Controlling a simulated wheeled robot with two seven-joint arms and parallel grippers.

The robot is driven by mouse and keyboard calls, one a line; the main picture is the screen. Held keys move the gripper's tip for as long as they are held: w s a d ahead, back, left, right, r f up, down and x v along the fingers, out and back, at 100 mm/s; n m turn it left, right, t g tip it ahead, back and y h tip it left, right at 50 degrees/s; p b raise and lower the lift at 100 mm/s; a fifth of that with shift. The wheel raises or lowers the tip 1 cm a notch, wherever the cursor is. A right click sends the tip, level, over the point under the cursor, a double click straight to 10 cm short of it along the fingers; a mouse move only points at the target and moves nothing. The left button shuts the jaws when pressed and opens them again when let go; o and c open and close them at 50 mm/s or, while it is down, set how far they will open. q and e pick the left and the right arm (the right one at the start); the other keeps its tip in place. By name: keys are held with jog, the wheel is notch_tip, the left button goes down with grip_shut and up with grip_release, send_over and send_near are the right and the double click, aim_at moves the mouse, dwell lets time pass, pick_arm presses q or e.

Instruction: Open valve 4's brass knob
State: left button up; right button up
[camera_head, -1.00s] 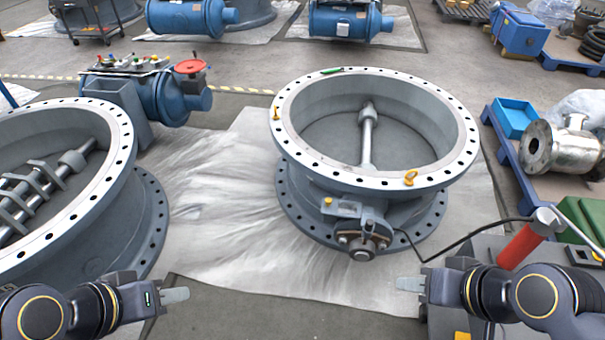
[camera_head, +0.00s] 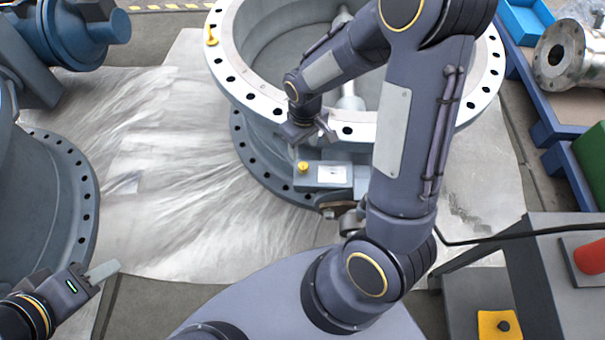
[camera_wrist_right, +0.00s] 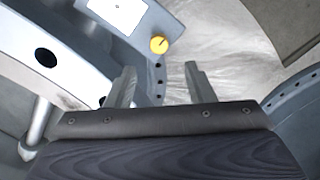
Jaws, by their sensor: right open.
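The brass-yellow knob (camera_head: 303,167) sits on a grey box on the near side of the large grey valve (camera_head: 262,160), beside a white label plate (camera_head: 331,174). No valve number is legible. In the right wrist view the knob (camera_wrist_right: 159,44) lies ahead of my right gripper (camera_wrist_right: 160,84), whose two fingers are spread with nothing between them. In the head view my right gripper (camera_head: 310,138) hangs just above the knob, apart from it. My left gripper (camera_head: 103,272) is at the lower left, away from the valve; its jaw gap cannot be made out.
My right arm covers part of the valve's flange and front. A second grey valve body (camera_head: 50,200) stands at the left. A yellow lifting eye (camera_head: 210,36) sits on the flange. A grey cabinet (camera_head: 565,280) with a black cable stands at the right. The sheeted floor at centre left is open.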

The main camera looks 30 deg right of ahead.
aim_at(303, 165)
notch_tip(303, 165, down, 10)
jog(key=b, duration=0.2)
jog(key=shift+r+b, duration=0.25)
jog(key=shift+b, duration=0.1)
jog(key=shift+c, duration=0.4)
jog(key=c, duration=0.9)
